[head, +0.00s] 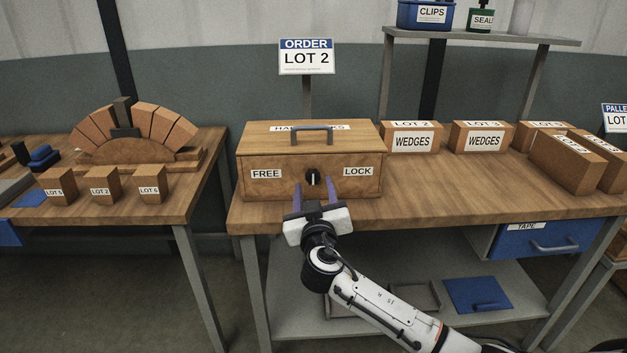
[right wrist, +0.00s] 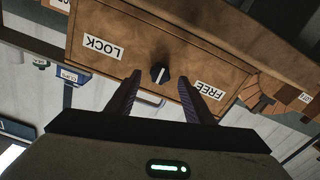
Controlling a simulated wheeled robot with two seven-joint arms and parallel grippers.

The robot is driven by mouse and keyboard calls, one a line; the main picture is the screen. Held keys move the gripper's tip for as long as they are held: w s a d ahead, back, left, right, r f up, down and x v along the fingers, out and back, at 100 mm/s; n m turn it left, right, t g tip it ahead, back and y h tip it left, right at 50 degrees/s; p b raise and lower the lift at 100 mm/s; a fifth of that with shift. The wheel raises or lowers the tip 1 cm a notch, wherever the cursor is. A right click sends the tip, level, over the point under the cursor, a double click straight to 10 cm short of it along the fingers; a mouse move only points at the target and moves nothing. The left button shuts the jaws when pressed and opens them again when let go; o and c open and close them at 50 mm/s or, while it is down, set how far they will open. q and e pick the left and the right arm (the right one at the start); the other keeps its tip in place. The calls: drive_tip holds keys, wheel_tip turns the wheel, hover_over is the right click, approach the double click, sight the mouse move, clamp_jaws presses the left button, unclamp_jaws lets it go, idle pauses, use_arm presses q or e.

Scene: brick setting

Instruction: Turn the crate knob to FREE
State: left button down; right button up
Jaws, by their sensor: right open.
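The wooden crate (head: 283,190) stands on the right-hand workbench, with a blue-grey handle (head: 312,134) on its lid. Its front has a FREE label (head: 266,174) on the left and a LOCK label (head: 358,171) on the right. The black knob (head: 312,177) sits between them, its pale mark roughly upright. My right gripper (head: 314,192) is open just in front of the crate, its fingers pointing at the front face. In the right wrist view the crate appears upside down, and the knob (right wrist: 160,73) lies between the open fingers, apart from both. My left gripper is not in view.
WEDGES boxes (head: 411,138) stand right of the crate, below a raised shelf (head: 480,38). An ORDER LOT 2 sign (head: 306,56) rises behind it. The left bench holds a brick arch (head: 137,132) and small labelled blocks (head: 103,187). The benchtop right of the crate's front is clear.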

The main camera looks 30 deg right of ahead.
sight(313, 179)
drive_tip(key=shift+x, duration=1.7)
drive_tip(key=c, duration=1.1)
drive_tip(key=shift+o, duration=0.2)
